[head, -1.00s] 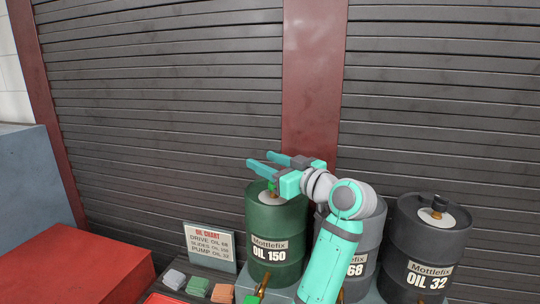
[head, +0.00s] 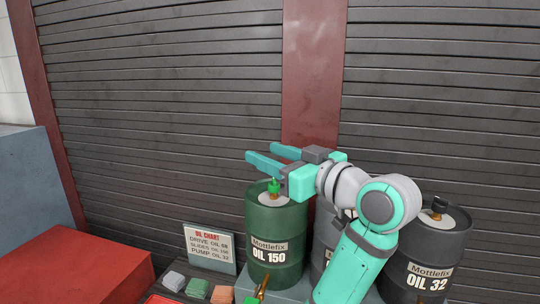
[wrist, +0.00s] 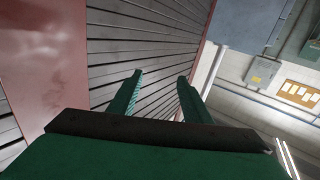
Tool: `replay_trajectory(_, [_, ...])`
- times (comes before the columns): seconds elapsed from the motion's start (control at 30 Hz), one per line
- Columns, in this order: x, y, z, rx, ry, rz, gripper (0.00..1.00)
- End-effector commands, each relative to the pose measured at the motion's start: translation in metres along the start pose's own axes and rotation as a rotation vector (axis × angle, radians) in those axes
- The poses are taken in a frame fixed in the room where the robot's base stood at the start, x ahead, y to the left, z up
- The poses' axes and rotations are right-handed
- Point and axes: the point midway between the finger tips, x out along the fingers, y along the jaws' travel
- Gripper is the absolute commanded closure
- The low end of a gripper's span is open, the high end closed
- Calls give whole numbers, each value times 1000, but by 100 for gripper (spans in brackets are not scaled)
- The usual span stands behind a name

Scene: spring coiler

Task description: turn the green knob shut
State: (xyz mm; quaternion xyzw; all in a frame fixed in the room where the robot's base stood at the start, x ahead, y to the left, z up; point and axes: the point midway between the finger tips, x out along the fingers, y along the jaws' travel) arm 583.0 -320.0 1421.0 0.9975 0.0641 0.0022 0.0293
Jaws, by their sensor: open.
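A green knob (head: 274,186) on a brass stem stands on top of the green drum (head: 276,225) labelled OIL 150. Low on that drum's front is a brass tap (head: 262,286) with a bit of green (head: 250,299) at the bottom picture edge, mostly cut off. My gripper (head: 261,156) is open and empty. In the head view its fingers point left, just above the knob in the picture; I see no contact. The wrist view shows the two fingers apart (wrist: 158,80) with nothing between them; no knob shows there.
A grey drum (head: 325,240), partly hidden by my arm, and a dark OIL 32 drum (head: 432,250) stand to the right. An oil chart sign (head: 210,245) and several folded cloths (head: 197,287) are left. A red box (head: 70,265) fills the lower left. A slatted shutter (head: 170,100) stands behind.

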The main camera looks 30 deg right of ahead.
Motion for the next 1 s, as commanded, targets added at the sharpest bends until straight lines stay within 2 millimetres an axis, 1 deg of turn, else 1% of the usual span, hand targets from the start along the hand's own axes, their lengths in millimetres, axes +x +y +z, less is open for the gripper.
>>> replay_trajectory(0.17, [2, 0, 2, 4, -3, 7, 56])
replay_trajectory(0.27, [10, 2, 14, 24, -17, 55, 56])
replay_trajectory(0.37, [21, 7, 36, 58, -41, 156, 56])
replay_trajectory(0.43, [29, 9, 56, 84, -57, 250, 56])
replay_trajectory(0.53, [32, 11, 82, 111, -66, 393, 56])
replay_trajectory(0.6, [30, 11, 97, 120, -63, 488, 56])
replay_trajectory(0.7, [23, 8, 113, 124, -49, 605, 56])
replay_trajectory(0.83, [10, 2, 123, 118, -23, 714, 56])
replay_trajectory(1.0, [1, -1, 128, 112, -2, 779, 56])
